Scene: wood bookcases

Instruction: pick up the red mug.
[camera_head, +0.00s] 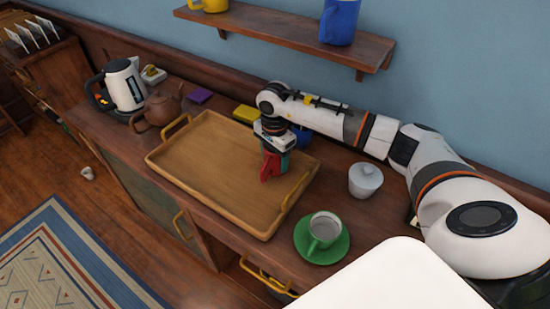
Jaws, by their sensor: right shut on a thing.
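The red mug (269,168) is at the right part of the wooden tray (205,189), mostly hidden by my right gripper (274,152). My right gripper points down from above and is shut on the red mug. I cannot tell whether the mug touches the tray floor or hangs just above it. A small teal patch shows beside the red, and I cannot tell what it belongs to. My left gripper is not in view.
A blue item (303,138) is partly hidden behind my gripper. A brown teapot (161,109) and a kettle (124,86) stand left. A wall shelf (285,36) is above.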

